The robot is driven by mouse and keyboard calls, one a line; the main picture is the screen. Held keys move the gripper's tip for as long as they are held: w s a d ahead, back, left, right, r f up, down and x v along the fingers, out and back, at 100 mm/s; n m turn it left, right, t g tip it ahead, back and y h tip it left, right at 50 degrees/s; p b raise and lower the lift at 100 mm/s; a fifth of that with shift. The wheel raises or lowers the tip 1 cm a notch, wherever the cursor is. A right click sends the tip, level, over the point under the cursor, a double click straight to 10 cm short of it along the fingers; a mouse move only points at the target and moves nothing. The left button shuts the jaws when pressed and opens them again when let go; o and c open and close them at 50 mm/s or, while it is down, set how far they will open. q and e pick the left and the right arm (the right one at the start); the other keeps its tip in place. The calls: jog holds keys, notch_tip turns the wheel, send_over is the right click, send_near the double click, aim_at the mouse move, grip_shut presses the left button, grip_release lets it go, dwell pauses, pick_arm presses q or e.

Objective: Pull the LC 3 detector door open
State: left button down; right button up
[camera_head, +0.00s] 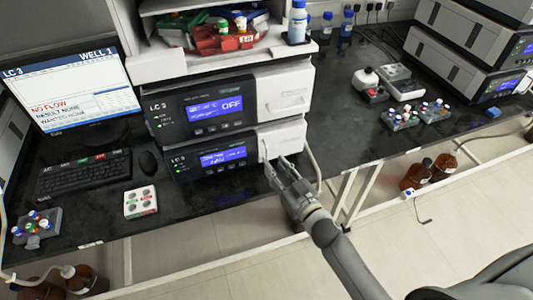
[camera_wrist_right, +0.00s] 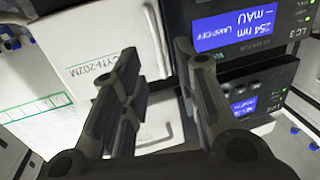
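The lower LC 3 unit (camera_head: 215,158) has a blue display; in the right wrist view, its display (camera_wrist_right: 228,30) shows 254 nm, mAU and lamp off. Its white detector door (camera_head: 288,133) is at the right of its front and looks closed. The door also shows in the right wrist view (camera_wrist_right: 95,35), with a thin bar handle (camera_wrist_right: 157,28). My right gripper (camera_head: 276,164) is at this door's handle side. Its fingers (camera_wrist_right: 157,55) are apart, and the handle appears between them; contact cannot be told. My left gripper is not in view.
Above is another LC 3 unit (camera_head: 200,105) with its own white door (camera_head: 284,90). A mouse (camera_head: 148,163), a keyboard (camera_head: 83,174) and a white vial block (camera_head: 140,202) lie left on the black bench. A pale tube (camera_head: 314,165) hangs right of the door. Brown bottles (camera_head: 417,174) stand lower right.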

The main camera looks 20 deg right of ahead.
aim_at(267, 156)
jog(key=x, duration=0.6)
grip_shut()
dwell(0.3)
